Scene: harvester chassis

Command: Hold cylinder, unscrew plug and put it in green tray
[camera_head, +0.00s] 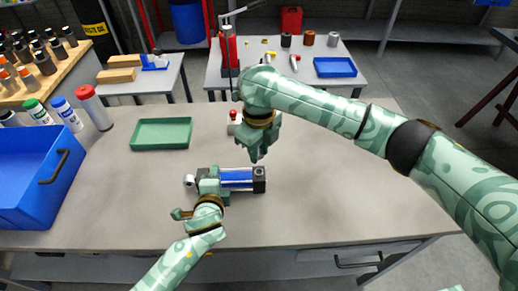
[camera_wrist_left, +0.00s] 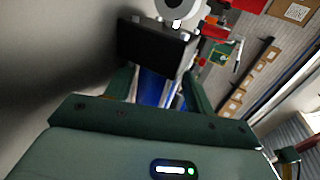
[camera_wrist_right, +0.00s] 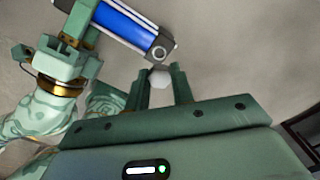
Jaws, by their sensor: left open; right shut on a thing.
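The cylinder (camera_head: 236,180), with a blue barrel and dark end blocks, lies on the table in the head view. My left gripper (camera_head: 212,184) is open, its fingers on either side of the cylinder's left part; the left wrist view shows the blue barrel (camera_wrist_left: 152,88) between them. My right gripper (camera_head: 256,156) is above the cylinder's right end. In the right wrist view it is shut on a pale, faceted plug (camera_wrist_right: 159,77), near the end block with a round port (camera_wrist_right: 158,52). The plug is hidden in the head view. The green tray (camera_head: 161,134) is empty, at the table's back left.
A blue bin (camera_head: 30,185) stands at the left edge. Several bottles and cans (camera_head: 65,113) stand behind it. A small red-topped object (camera_head: 233,116) is behind my right gripper. The table's right side is clear. A second table (camera_head: 295,65) stands farther back.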

